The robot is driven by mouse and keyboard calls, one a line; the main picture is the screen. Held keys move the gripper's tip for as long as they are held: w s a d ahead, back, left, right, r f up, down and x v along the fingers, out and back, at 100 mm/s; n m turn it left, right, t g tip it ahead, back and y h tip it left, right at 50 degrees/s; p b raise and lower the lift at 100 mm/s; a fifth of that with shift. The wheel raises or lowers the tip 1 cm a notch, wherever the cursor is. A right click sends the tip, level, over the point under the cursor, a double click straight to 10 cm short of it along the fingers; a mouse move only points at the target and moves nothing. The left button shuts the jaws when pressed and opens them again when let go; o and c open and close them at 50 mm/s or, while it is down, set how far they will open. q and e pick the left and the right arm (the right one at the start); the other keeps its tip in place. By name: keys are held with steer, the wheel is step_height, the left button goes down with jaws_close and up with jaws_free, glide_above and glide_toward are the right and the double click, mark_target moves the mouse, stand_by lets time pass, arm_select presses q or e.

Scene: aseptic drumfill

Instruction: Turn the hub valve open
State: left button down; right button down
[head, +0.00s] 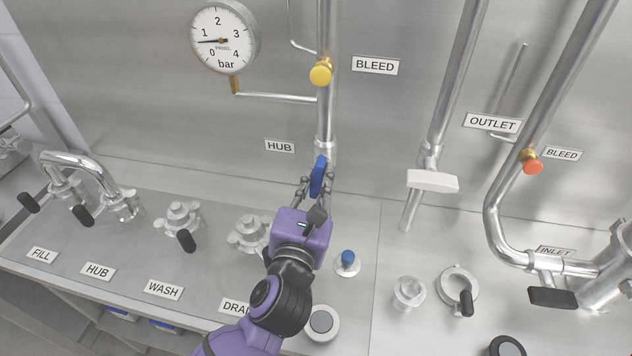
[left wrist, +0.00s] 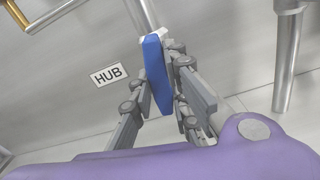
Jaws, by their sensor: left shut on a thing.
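The hub valve has a blue handle (head: 318,176) on the vertical steel pipe (head: 326,120), just right of the HUB label (head: 279,146). The blue handle also shows in the left wrist view (left wrist: 157,72), standing lengthwise, roughly in line with the pipe and slightly tilted. My left gripper (head: 316,190) reaches up from below with its fingers on either side of the handle, shut on it. In the left wrist view the fingers (left wrist: 160,95) flank the blue handle. The valve body behind the handle is mostly hidden. My right gripper is not in view.
A pressure gauge (head: 223,40) and a yellow bleed knob (head: 320,72) sit above the valve. A white outlet handle (head: 432,181) is to the right. A blue-topped knob (head: 347,259) stands on the panel near my arm. Black-handled fittings (head: 186,240) line the left counter.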

arm_select(q)
steer(key=shift+n, duration=0.9)
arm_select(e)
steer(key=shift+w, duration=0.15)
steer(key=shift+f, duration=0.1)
arm_select(q)
steer(key=c, duration=1.8)
jaws_free()
steer(key=shift+c, duration=0.2)
steer(key=shift+o, duration=0.8)
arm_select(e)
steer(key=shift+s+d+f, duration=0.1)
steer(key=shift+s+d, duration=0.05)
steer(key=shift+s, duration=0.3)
arm_select(q)
steer(key=shift+s, duration=0.15)
steer(key=s+a, duration=0.2)
steer(key=s, duration=0.9)
steer(key=shift+s+a, duration=0.2)
steer(key=shift+s, duration=0.05)
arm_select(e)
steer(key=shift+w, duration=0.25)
